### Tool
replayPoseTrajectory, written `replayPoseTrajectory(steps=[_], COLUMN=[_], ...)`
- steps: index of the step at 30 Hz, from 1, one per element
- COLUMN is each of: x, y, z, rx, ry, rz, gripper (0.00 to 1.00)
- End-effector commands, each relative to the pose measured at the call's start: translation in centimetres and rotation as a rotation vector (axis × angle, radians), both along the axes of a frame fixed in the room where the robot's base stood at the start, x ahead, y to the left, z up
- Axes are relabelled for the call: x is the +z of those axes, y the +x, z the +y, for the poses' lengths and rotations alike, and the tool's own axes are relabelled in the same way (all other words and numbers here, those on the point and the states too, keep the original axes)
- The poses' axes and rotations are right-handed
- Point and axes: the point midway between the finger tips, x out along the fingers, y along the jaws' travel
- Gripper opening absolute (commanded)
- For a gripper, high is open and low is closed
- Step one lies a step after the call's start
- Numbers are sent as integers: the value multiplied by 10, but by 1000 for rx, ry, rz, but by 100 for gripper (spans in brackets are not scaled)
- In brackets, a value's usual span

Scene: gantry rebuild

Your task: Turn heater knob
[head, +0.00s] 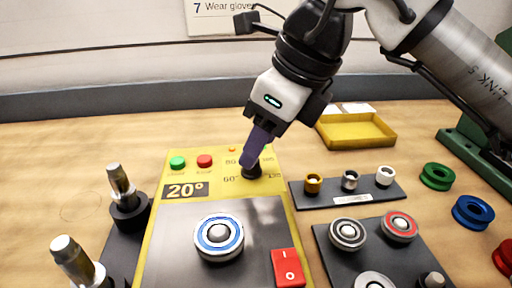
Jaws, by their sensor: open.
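The yellow heater (151,222) stands on the wooden bench, with a dark plate on top and a display reading 20°. Its black knob (251,172) sits at the upper right of the panel, among printed temperature marks. My gripper (250,163) points down at the knob, its purple fingers at or just above it. The fingers hide part of the knob and some of the marks. I cannot tell whether they touch it. The gripper is open, though the gap between the fingers is hard to see.
A bearing with a blue ring (218,235) lies on the heater plate, near a red switch (288,268). Green (177,162) and red (205,161) buttons are left of the knob. A rack (347,191) with small collars, a yellow tray (356,131) and metal shafts (121,186) stand around it.

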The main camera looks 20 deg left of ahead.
Motion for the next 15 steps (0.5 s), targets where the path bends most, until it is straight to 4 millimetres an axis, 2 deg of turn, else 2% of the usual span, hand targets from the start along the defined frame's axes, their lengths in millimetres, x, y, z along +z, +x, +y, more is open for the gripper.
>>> replayPoseTrajectory(steps=[3,9,15], x=[29,69,93], y=[-2,-4,-6], z=[-11,-27,-37], rx=[-2,-2,0], ry=[1,1,0], rz=[-2,-2,-1], gripper=[48,48,48])
